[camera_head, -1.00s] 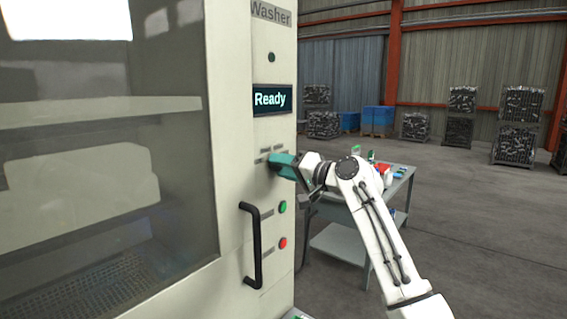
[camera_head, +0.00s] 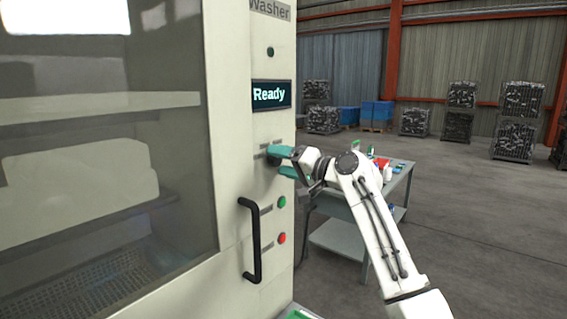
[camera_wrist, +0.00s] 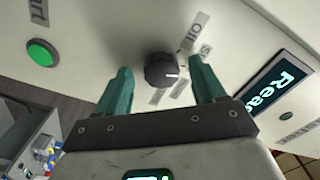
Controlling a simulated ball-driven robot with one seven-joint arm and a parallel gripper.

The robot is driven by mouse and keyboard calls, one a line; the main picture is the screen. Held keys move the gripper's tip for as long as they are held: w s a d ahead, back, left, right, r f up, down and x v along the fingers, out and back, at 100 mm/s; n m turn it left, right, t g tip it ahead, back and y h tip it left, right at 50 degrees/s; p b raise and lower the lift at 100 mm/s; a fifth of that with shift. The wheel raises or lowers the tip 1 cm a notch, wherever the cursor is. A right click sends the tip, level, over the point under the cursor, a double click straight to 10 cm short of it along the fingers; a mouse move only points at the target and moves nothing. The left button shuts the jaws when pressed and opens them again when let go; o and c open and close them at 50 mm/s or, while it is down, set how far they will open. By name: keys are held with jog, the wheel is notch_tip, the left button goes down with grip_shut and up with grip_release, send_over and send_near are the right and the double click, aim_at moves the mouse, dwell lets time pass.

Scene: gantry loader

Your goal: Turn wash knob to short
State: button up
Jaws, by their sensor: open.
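The wash knob (camera_wrist: 161,69) is a dark round dial on the washer's pale panel, with a white pointer mark on its right side in the wrist view. My gripper (camera_head: 280,162) has teal fingers and is at the panel below the display. In the wrist view its fingers (camera_wrist: 161,82) are spread apart, one on each side of the knob, with a visible gap to it. Whether the fingertips reach past the knob's face is unclear.
The display (camera_head: 271,95) reads "Ready". A green button (camera_head: 282,202), a red button (camera_head: 282,238) and a black door handle (camera_head: 252,240) lie below the knob. A grey table (camera_head: 340,205) with small items stands behind my arm. Open floor lies to the right.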

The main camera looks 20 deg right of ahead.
jog(key=b+v, duration=0.3)
jog(key=v, duration=0.7)
jog(key=shift+s+d, duration=0.25)
jog(key=shift+s, duration=0.05)
jog(key=shift+f, duration=0.1)
jog(key=s+a+f+g+h, duration=0.15)
jog(key=s+f, duration=0.45)
jog(key=f, duration=0.7)
jog(key=s+a+f+n+g+h, duration=0.1)
jog(key=s+f+g+h, duration=0.15)
jog(key=s+f, duration=0.7)
jog(key=s+a+f+g+h, duration=0.15)
jog(key=s+f, duration=0.25)
jog(key=f, duration=1.1)
jog(key=s+d+f+g+h, duration=0.1)
jog(key=s+f, duration=0.3)
jog(key=s, duration=0.6)
jog(key=s+d+f+n+g+h, duration=0.1)
jog(key=s+f+g, duration=0.3)
jog(key=s, duration=0.7)
jog(key=s+d+f+n+g+h, duration=0.1)
jog(key=s+d+f+g+h, duration=0.2)
jog(key=s, duration=0.8)
jog(key=shift+d+f, duration=0.2)
jog(key=shift+f, duration=0.6)
